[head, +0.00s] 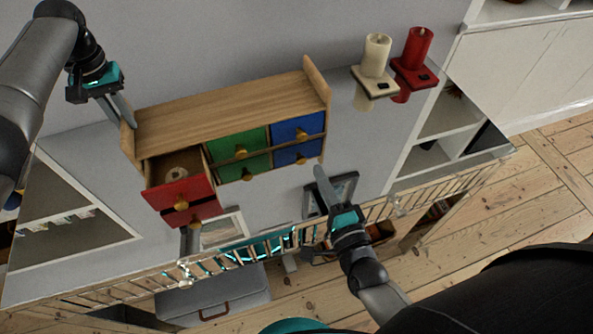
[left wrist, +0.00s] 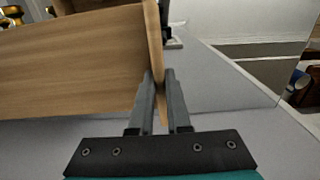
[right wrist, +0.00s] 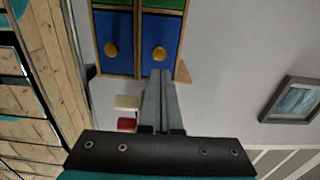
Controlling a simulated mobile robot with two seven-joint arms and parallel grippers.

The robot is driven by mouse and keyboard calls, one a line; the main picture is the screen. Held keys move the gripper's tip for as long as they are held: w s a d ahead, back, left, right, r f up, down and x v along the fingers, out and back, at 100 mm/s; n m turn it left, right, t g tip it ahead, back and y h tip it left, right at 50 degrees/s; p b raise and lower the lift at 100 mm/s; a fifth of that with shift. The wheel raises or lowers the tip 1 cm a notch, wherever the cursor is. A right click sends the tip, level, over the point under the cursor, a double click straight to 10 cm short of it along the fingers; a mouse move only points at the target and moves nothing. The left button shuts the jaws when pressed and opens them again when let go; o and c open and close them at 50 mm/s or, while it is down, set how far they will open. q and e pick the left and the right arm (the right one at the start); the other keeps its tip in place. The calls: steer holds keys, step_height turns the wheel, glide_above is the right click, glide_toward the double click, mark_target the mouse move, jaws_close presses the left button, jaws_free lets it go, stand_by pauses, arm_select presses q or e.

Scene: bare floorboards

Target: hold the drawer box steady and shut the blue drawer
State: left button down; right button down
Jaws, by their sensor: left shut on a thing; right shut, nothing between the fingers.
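The wooden drawer box (head: 220,105) stands on a grey surface. Its two blue drawers, upper (head: 290,131) and lower (head: 287,156), are at its right end and look flush with the front. They also show in the right wrist view (right wrist: 158,30), with round gold knobs. My left gripper (head: 128,118) is shut on the box's left side panel, whose edge lies between the fingers in the left wrist view (left wrist: 157,80). My right gripper (head: 319,170) is shut and empty, in front of the blue drawers near the right end; I cannot tell whether it touches them.
A red drawer (head: 172,196) at the box's left stands pulled out, with a round pale thing (head: 176,173) inside. Green drawers (head: 235,145) are in the middle. A cream candle (head: 376,55) and a red candle (head: 417,48) stand behind right. A picture frame (head: 343,190) is near my right gripper.

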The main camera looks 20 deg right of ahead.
arm_select(q)
steer(key=shift+d+f, duration=0.1)
steer(key=shift+d, duration=0.1)
arm_select(e)
steer(key=s, duration=0.5)
steer(key=shift+s, duration=0.35)
arm_select(q)
steer(key=c, duration=0.8)
jaws_free()
steer(key=shift+a, duration=0.1)
